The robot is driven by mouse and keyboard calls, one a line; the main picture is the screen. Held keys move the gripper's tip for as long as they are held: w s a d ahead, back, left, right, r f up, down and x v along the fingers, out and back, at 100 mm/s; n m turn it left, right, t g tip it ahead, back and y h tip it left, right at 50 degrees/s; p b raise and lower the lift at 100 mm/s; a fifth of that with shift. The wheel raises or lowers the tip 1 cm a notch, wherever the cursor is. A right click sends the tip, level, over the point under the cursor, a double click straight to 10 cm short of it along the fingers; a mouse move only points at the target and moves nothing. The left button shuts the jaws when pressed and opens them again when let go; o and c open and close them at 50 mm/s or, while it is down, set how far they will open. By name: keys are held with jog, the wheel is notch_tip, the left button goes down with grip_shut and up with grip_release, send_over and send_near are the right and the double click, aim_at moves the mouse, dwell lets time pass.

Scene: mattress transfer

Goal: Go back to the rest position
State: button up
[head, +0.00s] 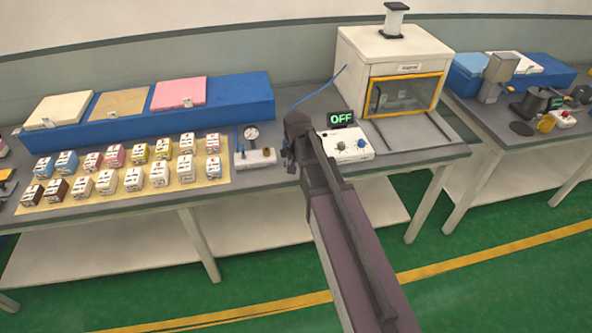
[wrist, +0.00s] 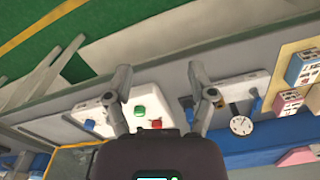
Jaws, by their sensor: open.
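My gripper (wrist: 163,88) is open in the wrist view, its two fingers spread apart with nothing between them. One finger lies over a white control box (wrist: 144,118) with a red and a green button, the other near a white unit with a round gauge (wrist: 240,125). In the head view my arm reaches up from the bottom, and my gripper (head: 290,148) is at the bench between the gauge unit (head: 255,157) and the control box (head: 350,146). Whether it touches either is unclear. A green OFF display (head: 341,118) stands behind the control box.
A white cabinet (head: 385,50) with a yellow-framed window stands right of the arm. Several small boxes (head: 160,174) sit on a tan mat at left, before a blue stand (head: 235,100) with three colored pads. Another bench (head: 490,115) stands at right. Green floor is open in front.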

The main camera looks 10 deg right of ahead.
dwell(0.3)
jog(key=s+d+n, duration=0.1)
jog(key=s+n, duration=0.2)
jog(key=s, duration=1)
jog(key=shift+s+n, duration=0.2)
jog(key=shift+n, duration=0.1)
jog(key=shift+d, duration=0.1)
dwell(0.4)
